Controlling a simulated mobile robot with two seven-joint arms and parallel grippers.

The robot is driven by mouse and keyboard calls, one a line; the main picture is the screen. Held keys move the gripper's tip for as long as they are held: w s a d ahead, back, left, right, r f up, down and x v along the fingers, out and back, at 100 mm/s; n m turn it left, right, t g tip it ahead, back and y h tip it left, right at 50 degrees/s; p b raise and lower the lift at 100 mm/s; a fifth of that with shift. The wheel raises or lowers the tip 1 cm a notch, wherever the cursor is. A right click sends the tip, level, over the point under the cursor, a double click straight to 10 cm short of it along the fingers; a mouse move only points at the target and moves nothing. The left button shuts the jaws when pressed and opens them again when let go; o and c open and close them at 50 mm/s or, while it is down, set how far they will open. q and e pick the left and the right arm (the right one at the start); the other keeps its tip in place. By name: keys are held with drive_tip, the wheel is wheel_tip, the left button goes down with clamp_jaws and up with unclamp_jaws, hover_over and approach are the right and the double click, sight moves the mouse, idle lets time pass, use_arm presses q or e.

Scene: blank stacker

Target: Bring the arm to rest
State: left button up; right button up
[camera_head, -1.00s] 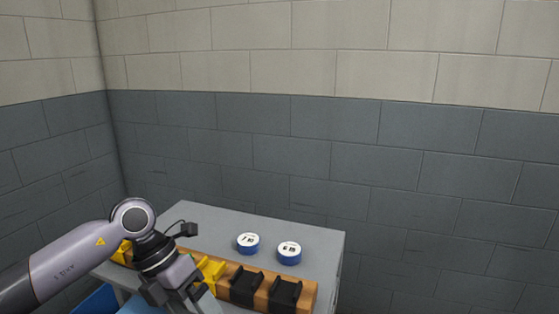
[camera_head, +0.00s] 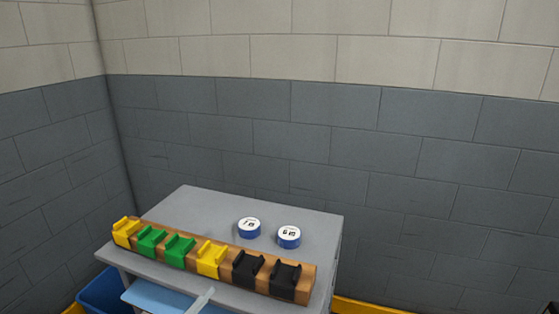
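Neither of my arms nor grippers shows in the head view now. A wooden rail (camera_head: 220,272) lies along the front of a grey table (camera_head: 187,206). It carries a yellow holder (camera_head: 125,232) at the left end, two green holders (camera_head: 151,241) (camera_head: 179,251), another yellow holder (camera_head: 212,260) and two black holders (camera_head: 247,268) (camera_head: 285,279) at the right. Two round blue discs with white marked tops, one on the left (camera_head: 249,228) and one on the right (camera_head: 288,237), sit on the table behind the rail.
A blue bin (camera_head: 97,292) stands on the floor at the left, below the table. A light-blue panel (camera_head: 160,298) and a thin grey bar (camera_head: 200,300) show at the table's front. Block walls (camera_head: 300,130) close off the back and left. The table's back left is clear.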

use_arm(q)
drive_tip(key=s+a+f+n+g+y, duration=0.3)
drive_tip(key=s+a+f+n+y, duration=0.1)
drive_tip(key=s+f, duration=0.3)
drive_tip(key=s+a+f+n+g+y, duration=0.3)
drive_tip(key=s+a+f+n+y, duration=0.2)
drive_tip(key=f, duration=0.7)
drive_tip(key=shift+s+a+f+n+y+p, duration=0.2)
drive_tip(key=shift+s+a+n+y+p, duration=0.15)
drive_tip(key=shift+s+a+n, duration=0.65)
drive_tip(key=shift+s+d, duration=0.15)
drive_tip(key=shift+s, duration=0.05)
